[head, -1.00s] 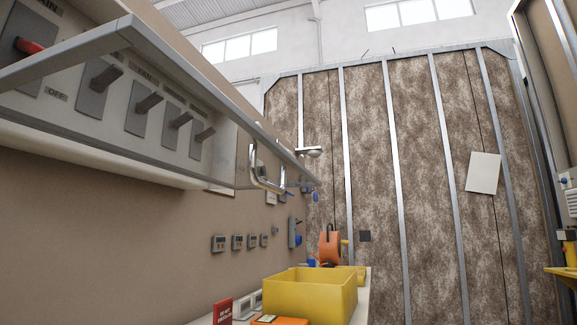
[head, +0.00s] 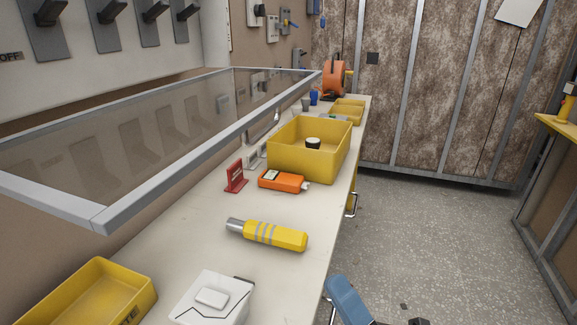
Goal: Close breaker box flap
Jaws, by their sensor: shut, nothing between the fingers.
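The breaker box flap (head: 215,130) is a clear panel in a grey frame. It stands open, sticking out roughly level from the wall, below a row of switches, and over the left part of the workbench. The breaker box's pale front (head: 84,57) with dark switch levers shows at upper left, uncovered. I cannot make out my gripper in the head view, and nothing is seen touching the flap.
The workbench (head: 185,212) holds a yellow bin (head: 315,160), an orange device (head: 281,181), a yellow-handled tool (head: 270,235), a white box (head: 212,300) and another yellow bin (head: 88,300). A blue part (head: 348,302) shows at the bottom edge. The floor (head: 430,230) to the right is clear.

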